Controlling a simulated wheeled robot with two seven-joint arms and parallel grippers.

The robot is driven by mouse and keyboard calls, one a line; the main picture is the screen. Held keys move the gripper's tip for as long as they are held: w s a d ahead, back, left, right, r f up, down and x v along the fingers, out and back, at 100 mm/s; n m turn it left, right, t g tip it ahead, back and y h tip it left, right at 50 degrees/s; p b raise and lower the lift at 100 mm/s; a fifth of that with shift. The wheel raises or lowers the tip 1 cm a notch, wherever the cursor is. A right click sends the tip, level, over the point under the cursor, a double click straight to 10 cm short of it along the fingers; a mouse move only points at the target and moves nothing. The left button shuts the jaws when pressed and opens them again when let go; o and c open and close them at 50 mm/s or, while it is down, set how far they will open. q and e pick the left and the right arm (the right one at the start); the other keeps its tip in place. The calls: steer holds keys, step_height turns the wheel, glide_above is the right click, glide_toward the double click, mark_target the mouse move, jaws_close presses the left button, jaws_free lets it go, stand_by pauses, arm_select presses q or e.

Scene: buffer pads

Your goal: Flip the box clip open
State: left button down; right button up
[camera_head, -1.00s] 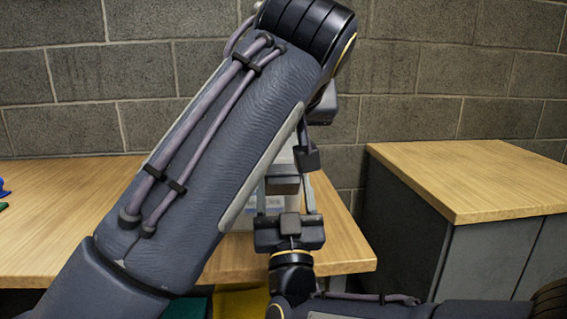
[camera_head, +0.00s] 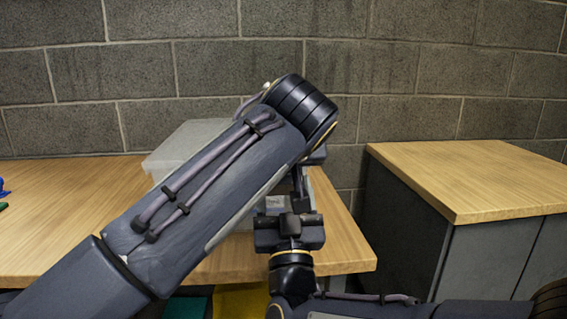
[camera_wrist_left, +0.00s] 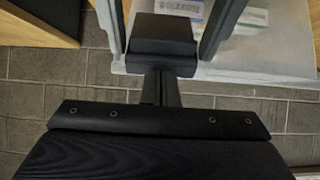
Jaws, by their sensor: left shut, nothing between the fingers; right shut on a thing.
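The box (camera_head: 183,142) is pale and translucent and sits on the wooden table, mostly hidden behind my left arm in the head view. In the left wrist view the box (camera_wrist_left: 280,48) fills the upper right, with a label and bright contents showing through. I cannot make out its clip. My left gripper (camera_wrist_left: 163,38) is shut and empty at the box's edge; in the head view it is mostly hidden behind its arm. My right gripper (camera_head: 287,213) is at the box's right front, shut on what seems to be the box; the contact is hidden.
The wooden table (camera_head: 70,212) is bare at the left, with small blue and green things at its far left edge. A separate cabinet with a wooden top (camera_head: 470,178) stands at the right, across a gap. A block wall (camera_head: 430,65) is behind.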

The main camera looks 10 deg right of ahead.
arm_select(q)
steer(key=shift+s+f, duration=0.1)
steer(key=shift+s, duration=0.05)
steer(key=shift+s+d+f, duration=0.1)
steer(key=shift+s+f, duration=0.45)
steer(key=shift+s, duration=0.1)
arm_select(e)
steer(key=o, duration=1.2)
steer(key=shift+d, duration=0.1)
arm_select(q)
steer(key=shift+w+r, duration=0.1)
